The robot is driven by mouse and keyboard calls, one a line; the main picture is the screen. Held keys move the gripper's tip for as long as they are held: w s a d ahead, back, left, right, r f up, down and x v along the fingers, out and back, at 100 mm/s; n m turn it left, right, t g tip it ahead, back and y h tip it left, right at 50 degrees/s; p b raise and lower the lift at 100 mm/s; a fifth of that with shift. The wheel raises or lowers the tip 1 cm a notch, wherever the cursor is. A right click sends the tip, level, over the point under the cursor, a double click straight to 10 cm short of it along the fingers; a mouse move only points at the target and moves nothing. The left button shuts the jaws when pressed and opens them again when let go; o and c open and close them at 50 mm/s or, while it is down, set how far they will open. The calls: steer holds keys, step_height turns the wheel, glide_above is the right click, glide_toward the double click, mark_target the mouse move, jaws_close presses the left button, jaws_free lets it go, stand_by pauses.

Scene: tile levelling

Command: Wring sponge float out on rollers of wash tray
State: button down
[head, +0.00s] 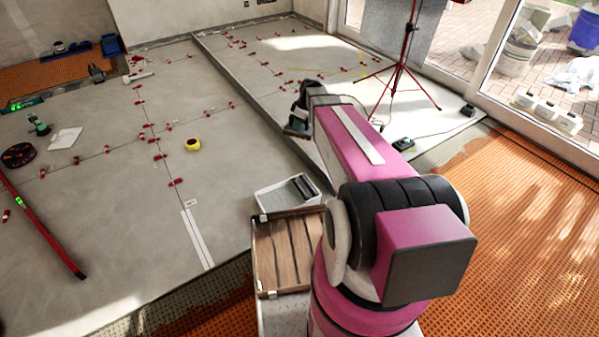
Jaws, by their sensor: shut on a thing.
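The wash tray (263,202) is a shallow white tray in the lower middle of the head view, just left of my pink arm. Dark rollers (303,187) lie across its right part. No sponge float can be made out in the tray or on the floor around it. My arm reaches forward over the floor, beyond the tray. Dark parts of the arm show at its far end, but I cannot make out gripper fingers or anything held there.
A wooden slatted box (283,250) adjoins the tray. Grey tiles with red levelling clips spread ahead and left. A yellow roll (192,144) and a red level (42,225) lie on them. A red tripod (400,75) stands behind. Orange matting (530,215) covers the right.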

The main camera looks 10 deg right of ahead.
steer(key=shift+s+f+n+g, duration=0.1)
steer(key=shift+f+n+g, duration=0.95)
steer(key=shift+f, duration=4.9)
steer(key=shift+f+n+t, duration=0.2)
steer(key=shift+f+n, duration=1.95)
steer(key=shift+f, duration=3.75)
steer(key=shift+s+f+n+g, duration=0.1)
steer(key=shift+f+n+g, duration=0.95)
steer(key=shift+f, duration=4.9)
steer(key=shift+f+n+t, duration=0.55)
steer(key=shift+f+t, duration=0.05)
steer(key=shift+d, duration=0.15)
